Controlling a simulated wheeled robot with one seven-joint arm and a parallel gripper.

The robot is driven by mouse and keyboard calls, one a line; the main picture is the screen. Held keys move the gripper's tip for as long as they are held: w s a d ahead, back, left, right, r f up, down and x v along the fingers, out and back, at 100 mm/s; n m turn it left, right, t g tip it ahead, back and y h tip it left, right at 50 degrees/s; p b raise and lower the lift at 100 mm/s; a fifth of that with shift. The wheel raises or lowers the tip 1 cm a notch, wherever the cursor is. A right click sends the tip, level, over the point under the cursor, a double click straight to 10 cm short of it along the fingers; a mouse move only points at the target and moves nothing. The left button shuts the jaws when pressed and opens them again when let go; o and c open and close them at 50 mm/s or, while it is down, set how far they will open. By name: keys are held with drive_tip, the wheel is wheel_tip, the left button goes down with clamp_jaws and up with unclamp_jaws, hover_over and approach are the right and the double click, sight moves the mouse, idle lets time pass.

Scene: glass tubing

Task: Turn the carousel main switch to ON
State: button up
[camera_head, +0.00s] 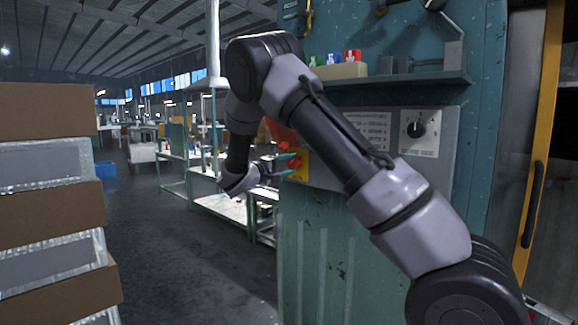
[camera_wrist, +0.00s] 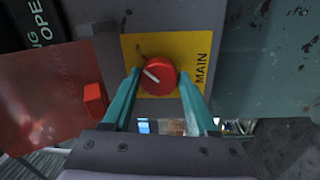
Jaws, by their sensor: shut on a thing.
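The main switch (camera_wrist: 158,76) is a round red knob with a white pointer line, on a yellow plate (camera_wrist: 187,46) lettered MAIN in the wrist view. The pointer lies at a slant. My gripper (camera_wrist: 159,84) has its two teal fingers on either side of the knob, shut on it. In the head view my gripper (camera_head: 287,163) reaches the yellow plate (camera_head: 302,165) at the left edge of the grey control panel; the knob is small there.
A red translucent flap (camera_wrist: 45,95) and a small red block (camera_wrist: 95,100) are left of the plate. A black selector knob (camera_head: 417,129) sits on the panel's right. A shelf (camera_head: 400,78) juts out above. Stacked boxes (camera_head: 50,200) stand at left; the aisle floor is clear.

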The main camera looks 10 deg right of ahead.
idle(0.5)
drive_tip(key=o, duration=1.4)
